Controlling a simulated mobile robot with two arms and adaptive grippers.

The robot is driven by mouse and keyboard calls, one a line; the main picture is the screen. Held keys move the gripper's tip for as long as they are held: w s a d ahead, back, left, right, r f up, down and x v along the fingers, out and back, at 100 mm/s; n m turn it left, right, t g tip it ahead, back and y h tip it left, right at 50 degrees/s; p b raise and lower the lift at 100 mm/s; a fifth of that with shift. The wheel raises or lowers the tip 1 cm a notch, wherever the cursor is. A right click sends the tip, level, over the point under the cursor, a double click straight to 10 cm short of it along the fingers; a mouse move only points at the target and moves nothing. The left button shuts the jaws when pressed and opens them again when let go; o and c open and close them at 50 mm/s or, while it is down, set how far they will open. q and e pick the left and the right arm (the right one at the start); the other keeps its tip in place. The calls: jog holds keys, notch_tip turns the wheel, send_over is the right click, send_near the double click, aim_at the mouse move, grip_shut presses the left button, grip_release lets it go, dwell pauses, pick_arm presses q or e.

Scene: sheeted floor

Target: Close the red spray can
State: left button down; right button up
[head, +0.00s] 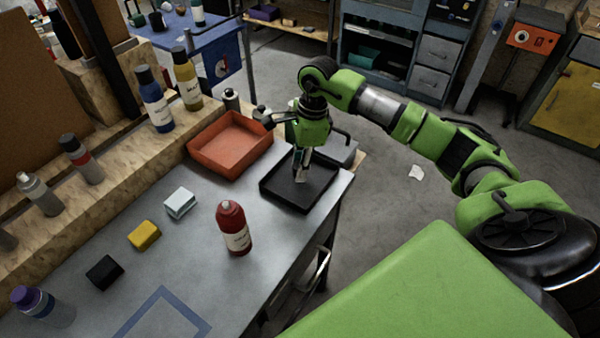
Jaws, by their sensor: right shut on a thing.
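The red spray can (235,229) stands upright on the grey workbench, with a pale label on its front and a dark red rounded top. I cannot tell from here whether a cap sits on it. My right gripper (302,172) points down over the black tray (318,202), to the right of and behind the can, apart from it. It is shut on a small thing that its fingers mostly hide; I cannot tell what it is. My left gripper is not in view.
An orange-red tray (232,163) lies behind the black tray. A pale block (180,203), a yellow block (144,235) and a black block (104,272) lie left of the can. Several bottles stand on the ledge. A blue square outline (165,318) marks the front bench.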

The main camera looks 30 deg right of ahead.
jog(key=s+a+r+b, duration=0.4)
jog(key=s+r, duration=0.6)
jog(key=s, duration=0.3)
jog(key=shift+s+r, duration=0.25)
jog(key=shift+r, duration=0.1)
jog(key=a+f+n+g, duration=0.1)
jog(key=a+n, duration=0.3)
jog(key=n, duration=0.7)
jog(key=s+a+f+n+g+h, duration=0.1)
jog(key=a+f+n, duration=0.3)
jog(key=n, duration=0.7)
jog(key=shift+s+a+f+n+h, duration=0.2)
jog(key=shift+a+f+n+h, duration=0.15)
jog(key=shift+a, duration=0.4)
